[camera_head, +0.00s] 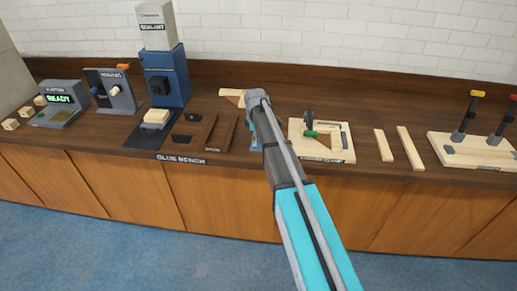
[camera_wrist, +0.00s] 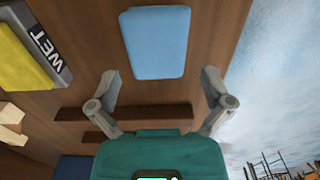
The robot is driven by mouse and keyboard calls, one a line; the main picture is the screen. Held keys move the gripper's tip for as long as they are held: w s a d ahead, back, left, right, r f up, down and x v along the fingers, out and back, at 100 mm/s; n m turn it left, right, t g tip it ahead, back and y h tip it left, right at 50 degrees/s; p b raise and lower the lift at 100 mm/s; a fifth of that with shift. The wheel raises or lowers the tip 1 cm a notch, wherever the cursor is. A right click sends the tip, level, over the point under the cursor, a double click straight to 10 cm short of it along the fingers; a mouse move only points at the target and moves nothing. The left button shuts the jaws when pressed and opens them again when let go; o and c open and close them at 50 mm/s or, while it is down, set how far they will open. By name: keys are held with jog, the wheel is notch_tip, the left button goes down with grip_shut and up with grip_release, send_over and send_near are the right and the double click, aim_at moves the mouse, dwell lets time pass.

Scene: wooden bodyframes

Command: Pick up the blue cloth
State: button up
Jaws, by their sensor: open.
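The blue cloth (camera_wrist: 156,42) lies flat on the brown bench top in the wrist view, as a light blue rounded rectangle. My gripper (camera_wrist: 159,76) is open, with its two fingers spread wide and nothing between them. The cloth appears beyond the fingertips, centred between them, and apart from them. In the head view, my arm reaches over the bench with my gripper (camera_head: 258,98) at its far end. A narrow blue patch shows beside the arm there, and most of it is hidden; I cannot tell for sure that it is the cloth.
A yellow pad (camera_wrist: 22,62) by a "WET" label lies left of the cloth. Dark strips (camera_head: 205,132) lie left of my arm. A wooden jig board (camera_head: 340,145) stands close right. A blue sealant machine (camera_head: 166,85) stands left. The bench front edge is near.

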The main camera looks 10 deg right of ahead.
jog(key=shift+f+b, duration=1)
jog(key=shift+f, duration=0.3)
jog(key=c, duration=0.9)
jog(key=shift+o, duration=0.2)
jog(key=shift+r, duration=0.2)
notch_tip(320, 180, up, 3)
jog(key=p, duration=0.3)
jog(key=shift+f, duration=0.2)
jog(key=s+r+p, duration=1)
jog(key=s, duration=0.4)
jog(key=shift+d, duration=0.1)
